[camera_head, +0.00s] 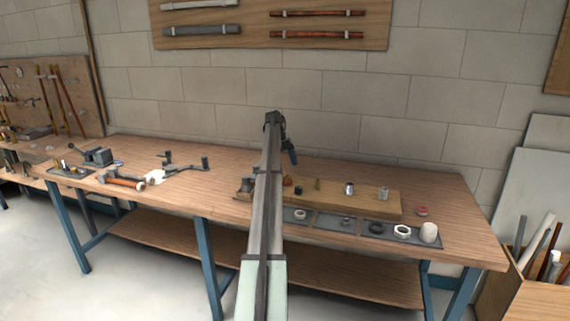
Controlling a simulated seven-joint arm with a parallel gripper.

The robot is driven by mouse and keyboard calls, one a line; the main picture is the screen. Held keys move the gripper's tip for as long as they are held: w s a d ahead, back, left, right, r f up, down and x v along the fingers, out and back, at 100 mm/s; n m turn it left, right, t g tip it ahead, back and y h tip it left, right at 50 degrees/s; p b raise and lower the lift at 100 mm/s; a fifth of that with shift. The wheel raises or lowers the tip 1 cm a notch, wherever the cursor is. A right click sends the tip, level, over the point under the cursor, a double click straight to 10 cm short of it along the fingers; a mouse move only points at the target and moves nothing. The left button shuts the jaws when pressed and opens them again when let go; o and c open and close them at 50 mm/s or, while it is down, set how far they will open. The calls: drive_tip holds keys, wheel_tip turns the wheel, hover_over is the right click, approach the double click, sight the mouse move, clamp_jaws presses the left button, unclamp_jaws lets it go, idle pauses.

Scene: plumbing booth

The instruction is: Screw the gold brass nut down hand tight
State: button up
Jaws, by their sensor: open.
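A long wooden board (370,197) lies on the workbench and carries several small fittings in a row. A small gold-coloured piece (317,184) stands on it, just right of my arm. It may be the brass nut or its fitting, but it is too small to tell. My gripper (293,160) shows as a small dark blue end hanging from my arm, above and slightly left of the gold piece. It is open, with nothing visible in it. The fingertips are too small to make out. My arm hides part of the board.
A silver fitting (349,188) and another metal fitting (383,193) stand further right on the board. A red ring (421,211) lies right. Tools (125,181) lie on the left.

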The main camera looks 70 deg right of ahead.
sight(286, 176)
drive_tip(key=shift+h, duration=0.3)
drive_tip(key=w+a+r, duration=0.2)
drive_tip(key=w, duration=0.1)
drive_tip(key=shift+w+r, duration=0.15)
drive_tip(key=shift+r, duration=0.25)
drive_tip(key=c, duration=0.4)
drive_tip(key=w+a+r+n+h, duration=0.1)
drive_tip(key=a+r, duration=0.3)
drive_tip(key=shift+c, duration=0.2)
drive_tip(key=s+d+f+n+h, duration=0.1)
drive_tip(key=f+n, duration=0.2)
drive_tip(key=f, duration=0.1)
drive_tip(key=s+d+f+n+h, duration=0.1)
drive_tip(key=s+d+f+n, duration=0.1)
drive_tip(key=f+n, duration=0.2)
drive_tip(key=s+d+f+n+h, duration=0.1)
drive_tip(key=d+f+n, duration=0.1)
drive_tip(key=f+n, duration=0.2)
drive_tip(key=shift+s, duration=0.25)
